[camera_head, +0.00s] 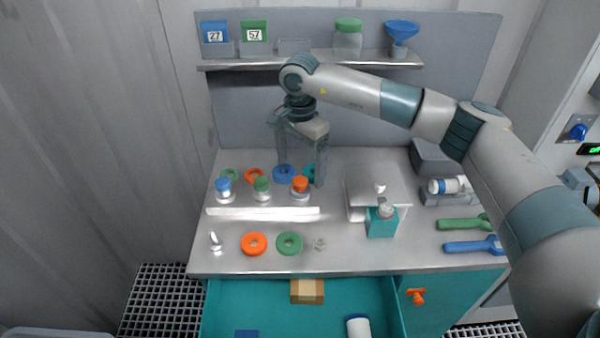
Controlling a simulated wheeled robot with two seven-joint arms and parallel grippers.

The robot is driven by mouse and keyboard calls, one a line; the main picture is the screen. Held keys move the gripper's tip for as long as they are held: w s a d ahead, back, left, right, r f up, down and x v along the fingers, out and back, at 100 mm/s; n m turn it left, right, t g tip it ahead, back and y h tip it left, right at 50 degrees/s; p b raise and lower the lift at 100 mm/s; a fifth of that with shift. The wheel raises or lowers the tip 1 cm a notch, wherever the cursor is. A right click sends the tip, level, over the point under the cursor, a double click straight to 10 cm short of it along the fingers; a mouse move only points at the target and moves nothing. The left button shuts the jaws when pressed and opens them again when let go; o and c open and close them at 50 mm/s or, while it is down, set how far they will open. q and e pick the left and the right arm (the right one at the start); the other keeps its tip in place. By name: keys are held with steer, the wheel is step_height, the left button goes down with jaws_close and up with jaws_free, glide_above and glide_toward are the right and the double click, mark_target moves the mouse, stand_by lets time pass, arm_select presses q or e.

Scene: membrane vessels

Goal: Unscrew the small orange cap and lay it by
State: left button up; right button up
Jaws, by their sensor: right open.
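The small orange cap (300,183) sits on top of a small clear vessel (300,196), the right one of a row of three. The other two vessels carry a blue cap (223,184) and a green cap (262,184). My right gripper (301,173) reaches in from the right and points down. Its two fingers are spread, one to the left and one to the right of the orange cap, seemingly just above or behind it. I cannot tell whether they touch it. My left gripper is not in view.
A white bar (263,213) lies in front of the vessels. An orange ring (254,243) and a green ring (289,242) lie nearer the front edge. A teal block (382,226) and wrenches (468,247) are to the right. A drawer (350,290) stands open below.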

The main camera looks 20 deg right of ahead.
mark_target(300, 180)
steer(key=shift+r+m+p, duration=0.3)
steer(key=shift+m+p, duration=0.6)
steer(key=shift+p, duration=0.1)
steer(key=m+p, duration=0.3)
steer(key=shift+f+m, duration=0.1)
steer(key=shift+m, duration=0.2)
arm_select(q)
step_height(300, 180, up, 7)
steer(key=p, duration=0.2)
arm_select(e)
steer(key=shift+m, duration=0.8)
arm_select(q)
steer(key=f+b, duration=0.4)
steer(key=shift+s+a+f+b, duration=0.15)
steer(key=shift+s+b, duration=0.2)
arm_select(e)
step_height(300, 180, down, 5)
steer(key=shift+r, duration=0.2)
